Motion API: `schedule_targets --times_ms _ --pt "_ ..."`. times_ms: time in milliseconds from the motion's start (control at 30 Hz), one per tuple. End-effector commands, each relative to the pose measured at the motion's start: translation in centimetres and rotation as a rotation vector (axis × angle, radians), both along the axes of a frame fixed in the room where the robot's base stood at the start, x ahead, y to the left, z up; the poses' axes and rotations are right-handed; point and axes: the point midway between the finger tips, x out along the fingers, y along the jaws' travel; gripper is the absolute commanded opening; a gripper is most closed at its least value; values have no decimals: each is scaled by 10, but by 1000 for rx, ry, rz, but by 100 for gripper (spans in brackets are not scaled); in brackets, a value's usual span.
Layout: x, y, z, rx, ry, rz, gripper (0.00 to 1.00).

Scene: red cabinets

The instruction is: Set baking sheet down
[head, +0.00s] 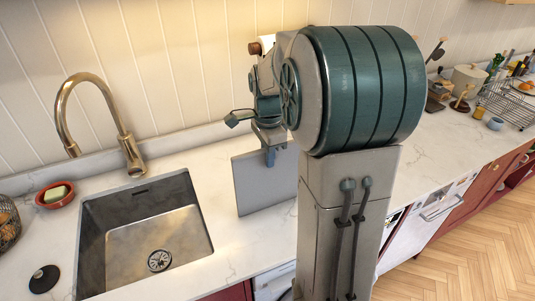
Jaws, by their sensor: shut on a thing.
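The baking sheet (262,184) is a flat grey rectangle in the head view, standing on edge, nearly upright, just right of the sink. My gripper (270,156) is at its top edge and is shut on it. The sheet's lower edge is at or just above the white marble counter (237,243); I cannot tell whether it touches. The right part of the sheet is hidden behind my arm.
The sink (150,235) with a brass tap (100,115) is at left. A red bowl (55,195), a dark stopper (44,279) and a wire basket (8,223) lie around it. A dish rack (508,103) and a pot (468,79) stand far right.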

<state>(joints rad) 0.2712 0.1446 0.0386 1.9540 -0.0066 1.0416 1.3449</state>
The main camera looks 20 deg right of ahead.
Motion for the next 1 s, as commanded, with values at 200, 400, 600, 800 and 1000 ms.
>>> schedule_targets --times_ms 200,400,600,800,1000 --pt "0 0 -3 0 0 0 31" --pt "0 0 -3 0 0 0 36" --pt "0 0 3 0 0 0 36" --pt "1 0 35 -2 -6 1 36" --pt "1 0 79 -1 -5 0 36"
